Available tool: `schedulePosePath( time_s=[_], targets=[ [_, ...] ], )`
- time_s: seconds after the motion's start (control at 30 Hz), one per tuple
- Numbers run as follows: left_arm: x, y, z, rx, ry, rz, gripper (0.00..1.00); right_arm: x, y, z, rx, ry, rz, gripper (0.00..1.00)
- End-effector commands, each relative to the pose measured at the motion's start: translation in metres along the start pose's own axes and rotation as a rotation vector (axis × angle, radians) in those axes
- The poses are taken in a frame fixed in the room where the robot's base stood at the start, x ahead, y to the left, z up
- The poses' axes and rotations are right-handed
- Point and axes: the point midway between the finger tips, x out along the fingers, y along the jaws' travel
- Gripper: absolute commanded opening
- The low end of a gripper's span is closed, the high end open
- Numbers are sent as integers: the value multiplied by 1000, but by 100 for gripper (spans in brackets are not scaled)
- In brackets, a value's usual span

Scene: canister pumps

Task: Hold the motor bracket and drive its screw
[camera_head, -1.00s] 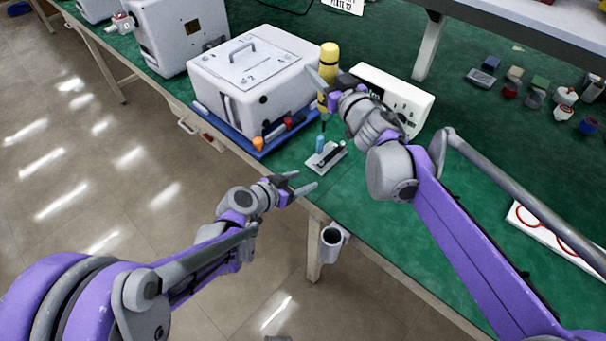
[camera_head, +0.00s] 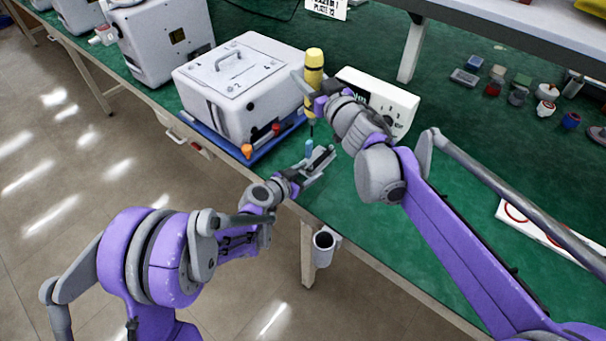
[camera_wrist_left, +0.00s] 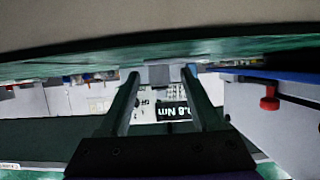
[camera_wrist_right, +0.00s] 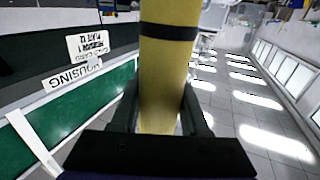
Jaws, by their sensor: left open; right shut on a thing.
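The small grey motor bracket (camera_head: 321,158) lies near the front edge of the green bench, partly hidden by my left gripper. A blue upright piece (camera_head: 309,148) stands at it. My left gripper (camera_head: 312,170) is open at the bracket; in the left wrist view a grey block (camera_wrist_left: 160,73) sits between its fingertips. My right gripper (camera_head: 312,92) is shut on a yellow screwdriver (camera_head: 314,62) with a black band, which also fills the right wrist view (camera_wrist_right: 165,75). The driver is upright, its dark shaft pointing down just above the blue piece; contact cannot be told.
A white pump housing (camera_head: 235,90) stands on a blue tray (camera_head: 215,146) left of the bracket, with orange and red knobs at its edge. A white meter box (camera_head: 385,100) is behind my right gripper. A grey cup (camera_head: 323,247) hangs at the bench edge.

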Motion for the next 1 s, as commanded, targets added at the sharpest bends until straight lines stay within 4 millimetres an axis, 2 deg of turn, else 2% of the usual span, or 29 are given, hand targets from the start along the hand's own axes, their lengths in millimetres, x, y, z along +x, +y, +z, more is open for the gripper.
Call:
schedulePosePath(
  time_s=[0.27,0.6,0.63,0.83,0.87,1.0],
  targets=[
    [2,0,0,0,0,0,65,0,0,0,0,1,-1,0],
    [1,0,0,0,0,0,4,0,0,0,0,1,-1,0],
    [1,0,0,0,0,0,0,0,0,0,0,1,-1,0],
    [1,0,0,0,0,0,0,0,0,0,0,1,-1,0],
    [1,0,0,0,0,0,28,0,0,0,0,1,-1,0],
    [1,0,0,0,0,0,2,0,0,0,0,1,-1,0]
  ],
)
